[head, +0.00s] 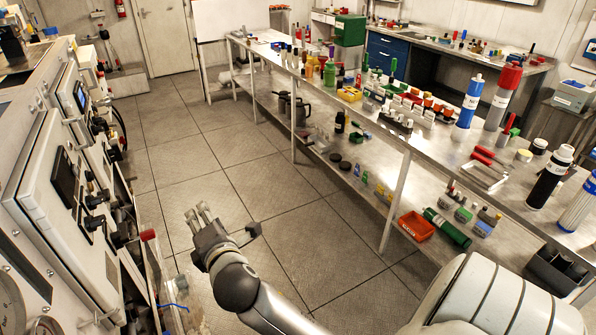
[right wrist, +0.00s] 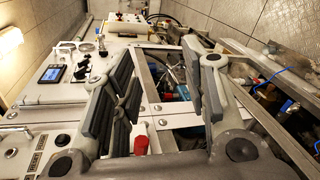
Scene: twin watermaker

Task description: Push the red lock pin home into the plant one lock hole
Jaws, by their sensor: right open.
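The red lock pin (head: 148,234) shows as a small red knob sticking out from the side of the grey plant cabinet (head: 40,175) at the left of the head view. In the right wrist view the red pin (right wrist: 141,145) stands low between the bases of my fingers, beside the left one. The lock hole cannot be made out. My right gripper (head: 197,214) is open and empty, to the right of the knob and apart from it in the head view. Its two spread fingers (right wrist: 165,65) frame the plant's frame and panel edge in the wrist view. My left gripper is not in view.
The plant's front carries black knobs and a dark display (head: 79,97). A blue cable (head: 172,306) lies low beside it. A long steel bench (head: 425,150) full of bottles and tools runs along the right. The tiled floor (head: 195,150) between is clear.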

